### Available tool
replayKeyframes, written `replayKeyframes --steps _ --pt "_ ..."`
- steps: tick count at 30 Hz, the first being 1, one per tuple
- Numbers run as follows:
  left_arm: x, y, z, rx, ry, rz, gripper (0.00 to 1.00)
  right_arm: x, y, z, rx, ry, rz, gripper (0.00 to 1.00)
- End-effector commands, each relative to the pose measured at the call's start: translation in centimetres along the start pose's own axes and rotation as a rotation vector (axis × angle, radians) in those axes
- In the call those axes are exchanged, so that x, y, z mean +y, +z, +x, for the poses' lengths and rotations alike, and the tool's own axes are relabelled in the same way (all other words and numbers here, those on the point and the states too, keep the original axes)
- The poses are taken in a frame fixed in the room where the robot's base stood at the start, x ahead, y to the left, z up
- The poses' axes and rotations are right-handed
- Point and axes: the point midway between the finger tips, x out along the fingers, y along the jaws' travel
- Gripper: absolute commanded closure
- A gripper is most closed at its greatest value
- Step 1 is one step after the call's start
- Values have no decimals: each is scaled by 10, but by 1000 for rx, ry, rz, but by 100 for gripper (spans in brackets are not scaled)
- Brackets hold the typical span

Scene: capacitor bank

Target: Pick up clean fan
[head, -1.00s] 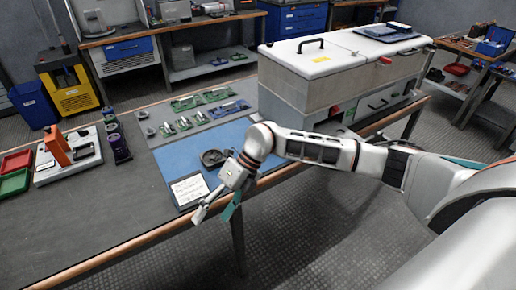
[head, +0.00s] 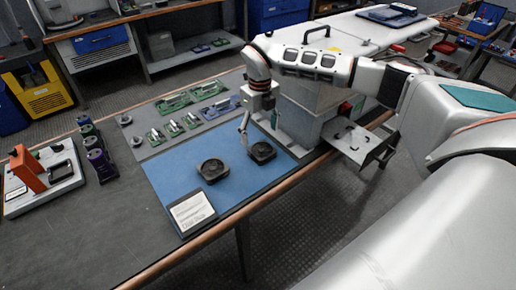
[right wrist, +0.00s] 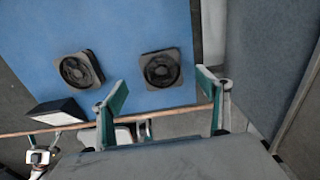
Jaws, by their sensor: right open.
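Two dark square fans lie flat on the blue mat (head: 165,172). The left fan (head: 212,170) is near the white card, and the right fan (head: 262,152) lies close to the mat's right edge. In the right wrist view the left fan (right wrist: 76,70) and the right fan (right wrist: 160,68) lie side by side; I cannot tell which is clean. My right gripper (head: 259,124) is open and empty, just above and behind the right fan in the head view. In the right wrist view its two green-padded fingers (right wrist: 161,94) are spread apart.
A white card (head: 193,211) stands at the mat's front corner. Green and blue boards (head: 180,122) lie behind the mat. A large pale box (head: 300,112) stands close to the right of my right gripper. The dark tabletop (head: 110,235) at front left is clear.

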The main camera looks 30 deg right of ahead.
Motion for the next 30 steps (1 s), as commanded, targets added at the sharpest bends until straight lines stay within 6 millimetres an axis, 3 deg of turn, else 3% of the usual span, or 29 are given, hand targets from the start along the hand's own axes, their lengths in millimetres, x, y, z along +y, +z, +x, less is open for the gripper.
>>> replayKeyframes --steps 6,15,23,24,28,30 --pt "6 19 -4 -31 8 0 28 0 0 20 2 2 -1 25" --pt "4 17 1 -21 4 7 28 -2 1 61 4 4 -1 25" --pt "0 9 3 -8 -3 10 28 -2 1 65 0 2 -1 25" --pt "-1 9 3 -7 -3 11 28 -2 1 65 1 2 -1 28" --pt "-1 9 3 -8 -3 10 28 -2 1 65 1 2 -1 61" --pt "-1 10 3 -9 -3 10 28 -2 1 65 1 2 -1 67"
